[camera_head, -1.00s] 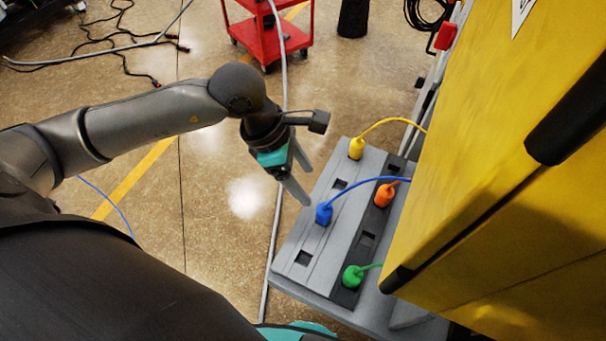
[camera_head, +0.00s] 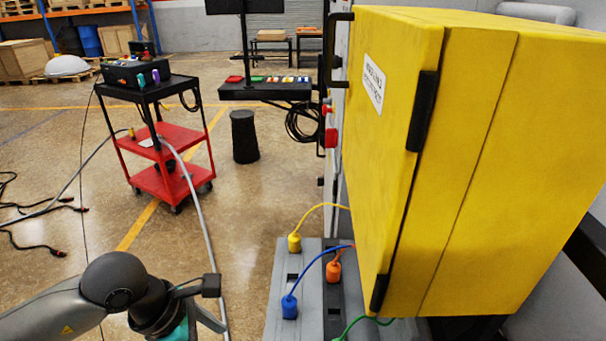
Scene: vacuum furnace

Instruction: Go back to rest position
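My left arm comes in at the bottom left, and my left gripper (camera_head: 205,328) is at the bottom edge, left of the grey socket panel (camera_head: 282,262). One finger shows and the rest is cut off by the frame, so its opening is unclear. It stands apart from the blue plug (camera_head: 289,306). The yellow plug (camera_head: 294,242), blue plug and orange plug (camera_head: 334,270) sit upright in the panel. A green cable (camera_head: 358,323) shows at the bottom, its plug cut off. My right gripper is not in view.
The yellow furnace cabinet (camera_head: 470,160) fills the right side. A red cart (camera_head: 165,180) carrying a black box stands at the back left. A black bin (camera_head: 244,137) and a control stand (camera_head: 265,90) are behind. Cables lie on the otherwise open floor.

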